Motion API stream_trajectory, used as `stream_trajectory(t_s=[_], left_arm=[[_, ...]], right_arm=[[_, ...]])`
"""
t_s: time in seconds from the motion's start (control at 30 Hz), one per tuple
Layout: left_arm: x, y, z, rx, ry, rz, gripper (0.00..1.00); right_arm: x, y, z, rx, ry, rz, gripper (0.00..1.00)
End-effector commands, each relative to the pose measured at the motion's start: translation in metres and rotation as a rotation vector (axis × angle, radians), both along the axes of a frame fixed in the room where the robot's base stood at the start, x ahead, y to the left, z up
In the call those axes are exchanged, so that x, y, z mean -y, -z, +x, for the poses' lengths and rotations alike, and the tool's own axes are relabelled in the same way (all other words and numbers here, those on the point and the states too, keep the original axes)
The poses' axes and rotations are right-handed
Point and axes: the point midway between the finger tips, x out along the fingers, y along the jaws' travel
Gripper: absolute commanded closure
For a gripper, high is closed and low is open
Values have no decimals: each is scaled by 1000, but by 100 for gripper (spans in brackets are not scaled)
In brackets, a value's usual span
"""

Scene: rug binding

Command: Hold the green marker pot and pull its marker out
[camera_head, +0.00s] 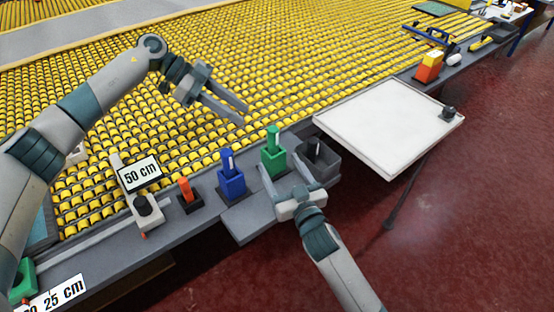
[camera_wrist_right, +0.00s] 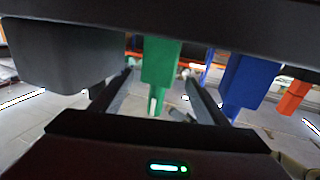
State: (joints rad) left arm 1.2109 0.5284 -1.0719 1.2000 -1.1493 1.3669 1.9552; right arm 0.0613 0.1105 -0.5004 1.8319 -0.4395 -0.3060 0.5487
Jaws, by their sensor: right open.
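The green marker pot (camera_head: 274,160) stands upright on the bench's front ledge, with a green and white marker (camera_head: 273,138) sticking up out of it. My right gripper (camera_head: 279,163) is open at the pot from the front, its fingers on either side. In the right wrist view, which looks upside down, the green pot (camera_wrist_right: 161,60) lies between the spread fingers, with gaps on both sides and no visible grip; the marker (camera_wrist_right: 153,103) points down there. My left gripper (camera_head: 244,115) is open and empty, above the yellow surface, up and left of the marker.
A blue marker pot (camera_head: 231,185) stands just left of the green one. A dark grey bin (camera_head: 322,163) stands close on its right. An orange item (camera_head: 186,190) is further left. A white board (camera_head: 388,125) lies to the right.

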Motion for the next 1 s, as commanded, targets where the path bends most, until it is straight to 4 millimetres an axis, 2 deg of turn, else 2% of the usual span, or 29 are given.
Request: stream_trajectory(t_s=[0.1, 0.3, 0.67, 0.8, 0.9, 1.0], left_arm=[[0, 0, 0, 0, 0, 0, 69], [0, 0, 0, 0, 0, 0, 69], [0, 0, 0, 0, 0, 0, 69], [0, 0, 0, 0, 0, 0, 69], [0, 0, 0, 0, 0, 0, 69], [0, 0, 0, 0, 0, 0, 69]], right_arm=[[-5, 0, 15, 0, 0, -1, 32], [-10, 0, 27, 0, 0, 1, 32], [-11, 0, 29, 0, 0, 0, 32], [-11, 0, 29, 0, 0, 0, 66], [-11, 0, 29, -1, 0, 0, 86], [-11, 0, 29, -1, 0, 0, 87]])
